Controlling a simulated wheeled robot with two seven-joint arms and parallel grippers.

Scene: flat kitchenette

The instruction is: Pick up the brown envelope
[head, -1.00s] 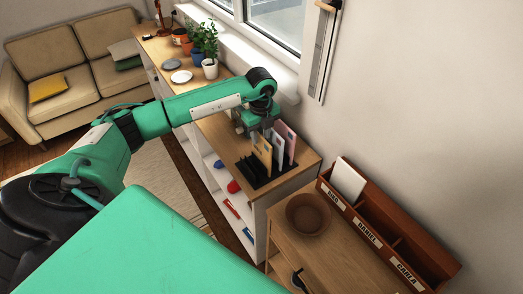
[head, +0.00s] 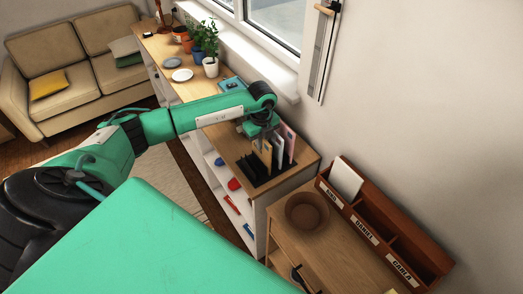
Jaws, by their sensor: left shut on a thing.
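The brown envelope (head: 267,156) stands upright in the black slotted rack (head: 251,171) on the low cabinet by the wall. A white envelope (head: 278,153) and a pinkish envelope (head: 289,146) stand beside it, to its right. My left gripper (head: 264,143) reaches down from above and is shut on the top of the brown envelope. The gripper partly hides the envelope's upper edge, and its fingertips are small in the picture. My right gripper is not in view.
A reddish-brown sorter (head: 395,257) with name labels holds a white envelope (head: 346,178) at the right. A brown bowl (head: 307,211) sits on the wooden surface before it.

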